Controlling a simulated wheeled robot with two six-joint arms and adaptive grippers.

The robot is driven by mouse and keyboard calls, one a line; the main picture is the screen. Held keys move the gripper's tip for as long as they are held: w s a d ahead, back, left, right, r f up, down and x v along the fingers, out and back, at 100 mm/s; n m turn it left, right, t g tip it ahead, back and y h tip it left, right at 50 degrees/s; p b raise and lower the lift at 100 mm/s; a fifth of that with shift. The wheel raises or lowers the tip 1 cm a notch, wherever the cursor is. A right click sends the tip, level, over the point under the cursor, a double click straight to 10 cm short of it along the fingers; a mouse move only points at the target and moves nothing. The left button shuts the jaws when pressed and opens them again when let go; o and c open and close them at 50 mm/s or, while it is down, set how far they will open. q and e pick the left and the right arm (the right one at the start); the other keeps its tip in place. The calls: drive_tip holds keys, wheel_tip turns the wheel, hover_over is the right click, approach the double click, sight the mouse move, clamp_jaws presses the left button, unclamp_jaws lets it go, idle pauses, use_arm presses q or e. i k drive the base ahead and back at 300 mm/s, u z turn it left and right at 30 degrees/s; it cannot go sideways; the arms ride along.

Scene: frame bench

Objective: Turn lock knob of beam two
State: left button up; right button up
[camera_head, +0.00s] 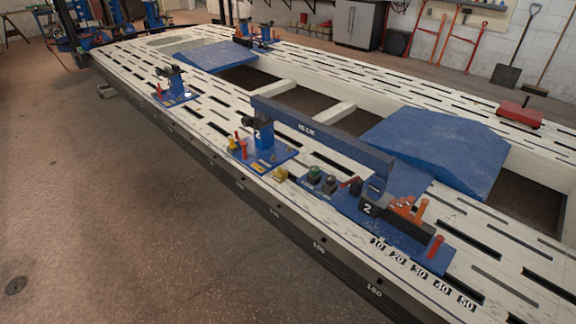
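A long dark grey beam (320,132) spans from a blue stand (266,157) in the middle to a blue base plate (395,222) at the lower right. A black block marked "2" (368,209) stands on that plate under the beam's near end, and the middle stand also bears a "2". Orange knobs or handles (409,208) stand right of the block, and an orange-red upright handle (435,246) is near the plate's front edge. I cannot tell which one is the lock knob of beam two. Neither of my grippers shows in the head view.
The white slotted bench (130,68) runs from upper left to lower right. Blue ramps (440,147) cover part of its middle, beside open gaps. Green and dark knobs (314,175) and number tiles (420,272) lie near the plate.

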sight(314, 170)
drive_tip(key=u, duration=0.75)
drive_tip(key=i, duration=0.9)
drive_tip(key=u, duration=0.8)
drive_tip(key=i, duration=1.1)
drive_tip(key=z, duration=0.4)
drive_tip(key=i, duration=0.95)
drive_tip(key=z, duration=1.25)
drive_tip(key=i, duration=0.6)
drive_tip(key=z, duration=0.6)
